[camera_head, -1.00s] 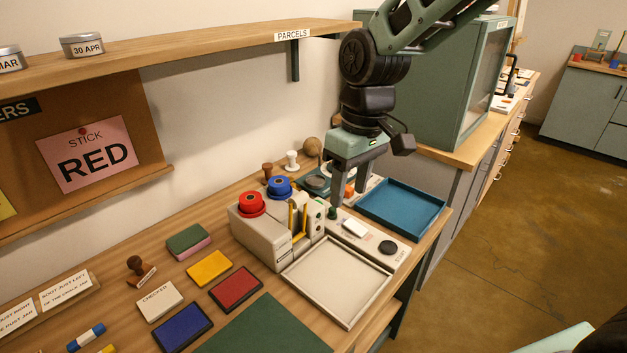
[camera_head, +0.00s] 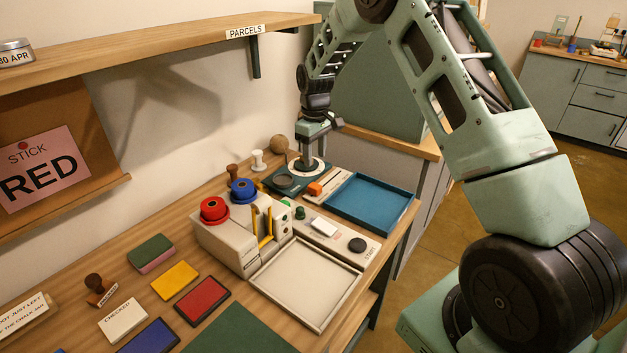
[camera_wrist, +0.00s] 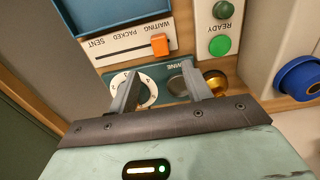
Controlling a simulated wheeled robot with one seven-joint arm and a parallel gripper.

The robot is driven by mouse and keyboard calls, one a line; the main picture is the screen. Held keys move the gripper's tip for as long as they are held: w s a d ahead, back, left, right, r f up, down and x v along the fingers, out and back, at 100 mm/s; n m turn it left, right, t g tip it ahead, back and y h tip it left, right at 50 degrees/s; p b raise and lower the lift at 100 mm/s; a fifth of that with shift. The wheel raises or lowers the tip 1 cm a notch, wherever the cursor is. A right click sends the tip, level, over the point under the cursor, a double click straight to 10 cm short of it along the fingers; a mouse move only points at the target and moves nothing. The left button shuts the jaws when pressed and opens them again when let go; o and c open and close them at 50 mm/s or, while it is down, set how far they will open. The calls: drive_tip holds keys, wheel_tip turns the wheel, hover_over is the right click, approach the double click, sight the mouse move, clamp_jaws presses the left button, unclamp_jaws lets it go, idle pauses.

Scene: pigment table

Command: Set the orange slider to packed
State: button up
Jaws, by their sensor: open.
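The orange slider (camera_head: 314,189) is a small block on a white strip beside the blue tray. In the wrist view the slider (camera_wrist: 160,45) sits at the WAITING end of its dark track, with the PACKED label (camera_wrist: 129,34) in the middle and SENT at the far end. My gripper (camera_wrist: 158,68) is open and empty, its fingers pointing down over the dark green panel with a white dial (camera_wrist: 128,88). In the head view my gripper (camera_head: 312,160) is just behind the slider, apart from it.
A blue tray (camera_head: 405,193) borders the slider strip. A panel with a green READY button (camera_wrist: 220,45) lies on the other side. Red and blue reels (camera_head: 243,188), a beige tray (camera_head: 335,315) and stamps stand nearer. A green cabinet (camera_head: 375,100) rises behind.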

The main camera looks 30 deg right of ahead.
sight(315, 185)
wheel_tip(315, 185, down, 10)
drive_tip(key=shift+p, duration=0.7)
